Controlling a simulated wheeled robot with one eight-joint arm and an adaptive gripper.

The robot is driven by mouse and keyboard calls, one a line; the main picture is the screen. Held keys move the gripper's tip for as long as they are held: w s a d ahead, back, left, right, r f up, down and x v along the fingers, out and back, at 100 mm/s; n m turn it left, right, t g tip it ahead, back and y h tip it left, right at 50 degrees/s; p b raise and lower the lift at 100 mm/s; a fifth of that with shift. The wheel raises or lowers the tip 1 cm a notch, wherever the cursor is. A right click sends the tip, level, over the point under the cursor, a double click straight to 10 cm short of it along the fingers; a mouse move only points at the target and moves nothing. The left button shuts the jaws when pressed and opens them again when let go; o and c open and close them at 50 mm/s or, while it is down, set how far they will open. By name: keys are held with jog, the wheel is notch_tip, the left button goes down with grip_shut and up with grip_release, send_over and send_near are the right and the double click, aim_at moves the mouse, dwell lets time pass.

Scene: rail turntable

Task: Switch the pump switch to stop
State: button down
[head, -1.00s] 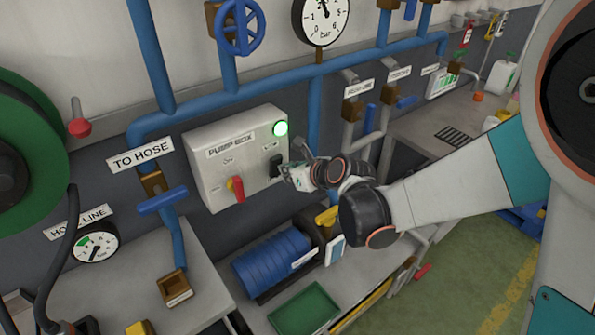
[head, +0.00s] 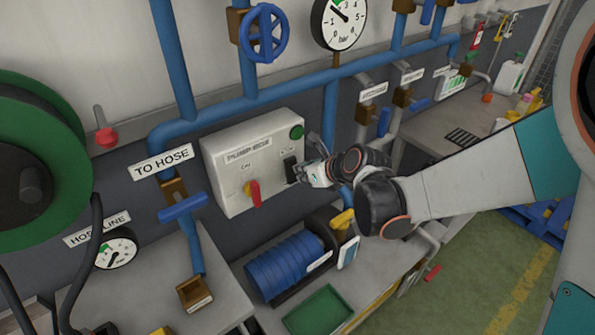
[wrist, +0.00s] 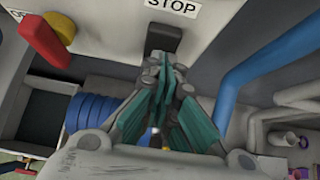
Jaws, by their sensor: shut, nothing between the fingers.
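The pump box (head: 228,178) is a pale box on the wall. Its black pump switch (head: 290,169) sits at the lower right of its front, below a round lamp (head: 297,132) that is dark green and unlit. In the wrist view the black switch (wrist: 164,38) is just beyond my fingertips, under a STOP label (wrist: 171,5). My gripper (head: 306,173) is shut and empty, right at the switch. The fingertips (wrist: 164,62) overlap its lower end, and I cannot tell whether they touch it. A red rotary handle (head: 254,193) on a yellow base is left of the switch.
Blue pipes (head: 255,108) run above the box, with a pressure gauge (head: 340,22) over them. A blue valve handle (head: 182,207) is at lower left. A blue ribbed motor (head: 285,267) and a green tray (head: 318,312) lie below. Another blue pipe (wrist: 262,65) is close right of my gripper.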

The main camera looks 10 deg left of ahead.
jog(key=shift+a+r+p, duration=0.2)
jog(key=shift+r+p, duration=0.35)
jog(key=shift+r, duration=0.2)
